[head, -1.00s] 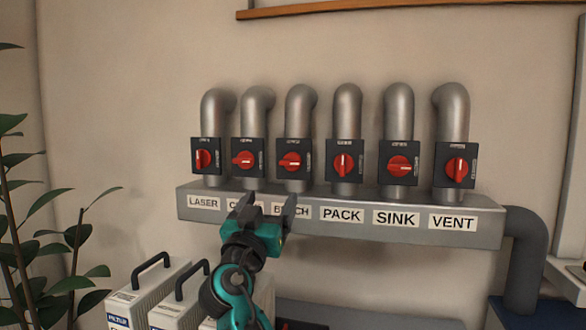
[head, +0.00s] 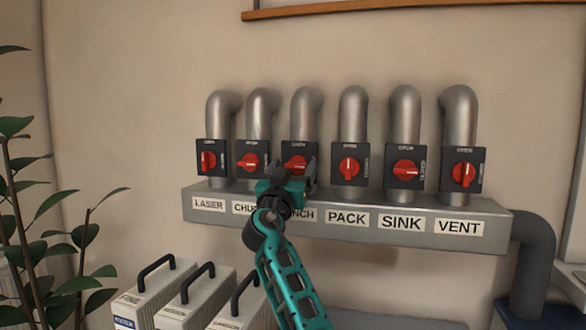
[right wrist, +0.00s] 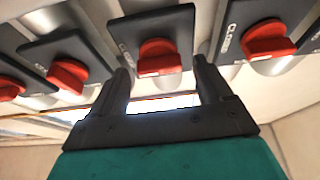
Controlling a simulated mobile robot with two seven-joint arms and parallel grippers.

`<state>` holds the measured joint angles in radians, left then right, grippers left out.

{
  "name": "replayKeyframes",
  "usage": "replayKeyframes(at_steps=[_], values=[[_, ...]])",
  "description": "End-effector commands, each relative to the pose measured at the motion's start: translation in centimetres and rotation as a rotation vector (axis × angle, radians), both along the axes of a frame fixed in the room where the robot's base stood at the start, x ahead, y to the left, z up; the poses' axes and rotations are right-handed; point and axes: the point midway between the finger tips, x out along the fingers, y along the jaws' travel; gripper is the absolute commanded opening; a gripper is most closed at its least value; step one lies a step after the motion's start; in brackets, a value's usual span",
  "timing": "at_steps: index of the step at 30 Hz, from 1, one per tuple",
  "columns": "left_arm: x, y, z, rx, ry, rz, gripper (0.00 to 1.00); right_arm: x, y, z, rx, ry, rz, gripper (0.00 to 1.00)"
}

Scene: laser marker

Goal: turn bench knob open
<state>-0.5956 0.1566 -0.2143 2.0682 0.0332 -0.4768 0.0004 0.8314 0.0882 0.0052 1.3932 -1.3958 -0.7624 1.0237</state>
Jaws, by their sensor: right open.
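The bench knob (head: 294,163) is a red rotary handle on a black plate, third from the left in the row, above the partly covered BENCH label (head: 304,215). Its handle lies about horizontal, and its lower part is hidden behind my gripper. My right gripper (head: 290,173) is open and empty, just in front of and below this knob. In the right wrist view a red knob (right wrist: 158,56), which seems to be the bench one, sits beyond and between the two fingertips. I see no contact. My left gripper is not in view.
Other red knobs flank it closely: the one to its left (head: 250,162) and the pack knob (head: 349,168). A grey labelled manifold (head: 400,238) juts out below. White boxes with black handles (head: 195,300) stand lower left, and a plant (head: 60,240) is at far left.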

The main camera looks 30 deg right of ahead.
Motion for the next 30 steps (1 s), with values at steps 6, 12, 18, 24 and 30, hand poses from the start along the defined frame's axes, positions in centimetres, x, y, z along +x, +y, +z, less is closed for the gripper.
replayKeyframes(at_steps=[6, 12, 18, 24, 30], values=[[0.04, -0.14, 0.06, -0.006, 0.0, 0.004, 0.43, 0.2, -0.27, 0.08, 0.001, 0.001, 0.0, 0.79], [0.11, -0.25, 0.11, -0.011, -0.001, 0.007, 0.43, 0.19, -0.24, 0.08, 0.0, 0.0, 0.0, 0.7], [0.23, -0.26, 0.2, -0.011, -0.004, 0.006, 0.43, 0.18, -0.22, 0.07, 0.001, 0.001, 0.0, 0.51], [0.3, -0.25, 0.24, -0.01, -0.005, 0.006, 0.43, 0.18, -0.21, 0.06, 0.001, 0.001, 0.0, 0.32], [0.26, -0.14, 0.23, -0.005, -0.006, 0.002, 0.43, 0.18, -0.21, 0.07, -0.001, 0.002, 0.0, 0.23]])
